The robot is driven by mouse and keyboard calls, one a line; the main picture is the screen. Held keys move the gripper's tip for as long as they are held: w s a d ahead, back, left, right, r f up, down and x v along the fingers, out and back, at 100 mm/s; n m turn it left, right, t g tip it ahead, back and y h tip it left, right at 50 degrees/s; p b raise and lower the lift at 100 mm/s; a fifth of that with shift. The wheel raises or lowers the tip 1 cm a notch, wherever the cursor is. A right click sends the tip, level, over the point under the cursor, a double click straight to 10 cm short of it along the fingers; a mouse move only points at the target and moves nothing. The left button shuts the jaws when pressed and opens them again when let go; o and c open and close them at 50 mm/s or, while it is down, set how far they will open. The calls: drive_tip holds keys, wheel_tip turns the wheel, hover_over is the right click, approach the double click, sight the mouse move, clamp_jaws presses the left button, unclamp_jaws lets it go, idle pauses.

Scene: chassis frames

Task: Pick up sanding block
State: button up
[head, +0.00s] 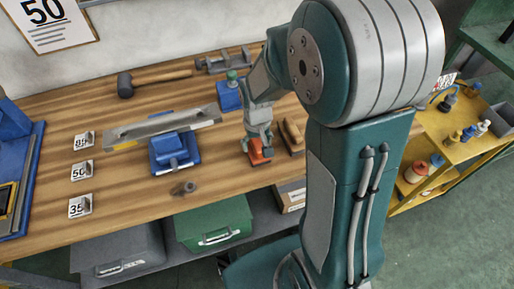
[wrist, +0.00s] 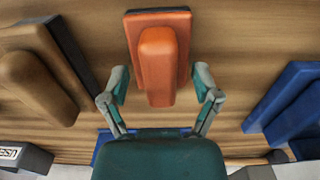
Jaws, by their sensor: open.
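The sanding block is orange with a raised rounded grip on a flat base, and it lies on the wooden workbench (head: 222,169). In the wrist view the sanding block (wrist: 158,60) is at the top centre. My gripper (wrist: 160,78) is open, with one finger on each side of the block's grip and a visible gap to it. In the head view my gripper (head: 259,146) is right over the orange block (head: 260,156) and hides part of it.
A brown wooden block (wrist: 37,72) lies beside the sanding block.

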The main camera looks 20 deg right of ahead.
sight(256, 142)
clamp_jaws()
idle(0.4)
drive_tip(key=shift+r, duration=0.3)
wheel_tip(256, 142, up, 3)
drive_tip(key=shift+f, duration=0.1)
drive_tip(key=s+a+r, duration=0.2)
drive_tip(key=s+r, duration=0.7)
drive_tip(key=s, duration=0.5)
drive_tip(key=shift+a+r, duration=0.25)
